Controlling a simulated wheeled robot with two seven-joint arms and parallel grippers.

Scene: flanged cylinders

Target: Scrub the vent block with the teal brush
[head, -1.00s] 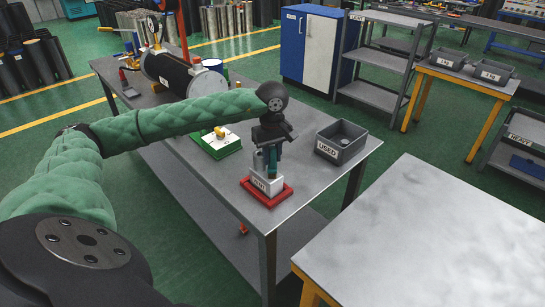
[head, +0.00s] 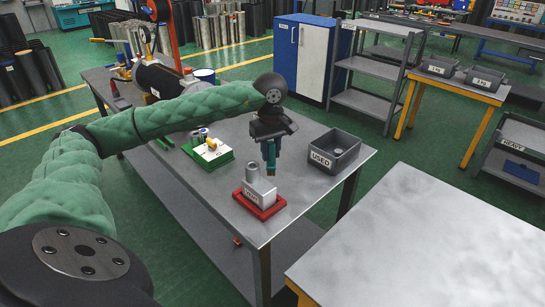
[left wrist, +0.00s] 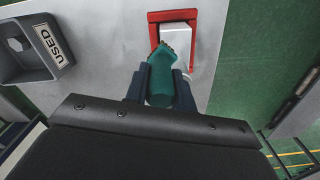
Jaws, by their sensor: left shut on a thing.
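The vent block (head: 262,192) is pale grey with a label and a short upright cylinder. It stands in a red base (head: 245,204) near the front corner of the grey workbench. My left gripper (head: 270,146) is shut on the teal brush (head: 270,158), which hangs head down just behind and above the block. In the left wrist view the brush (left wrist: 160,82) sits between the fingers, its dark bristles close to the block (left wrist: 177,36) in the red base (left wrist: 154,32). I cannot tell whether they touch. My right gripper is out of view.
A grey bin labelled USED (head: 334,152) stands right of the gripper. A green tray (head: 194,154) with a white block and small parts lies to the left. A black cylinder (head: 158,80) lies at the far end. The bench (head: 218,188) between tray and red base is clear.

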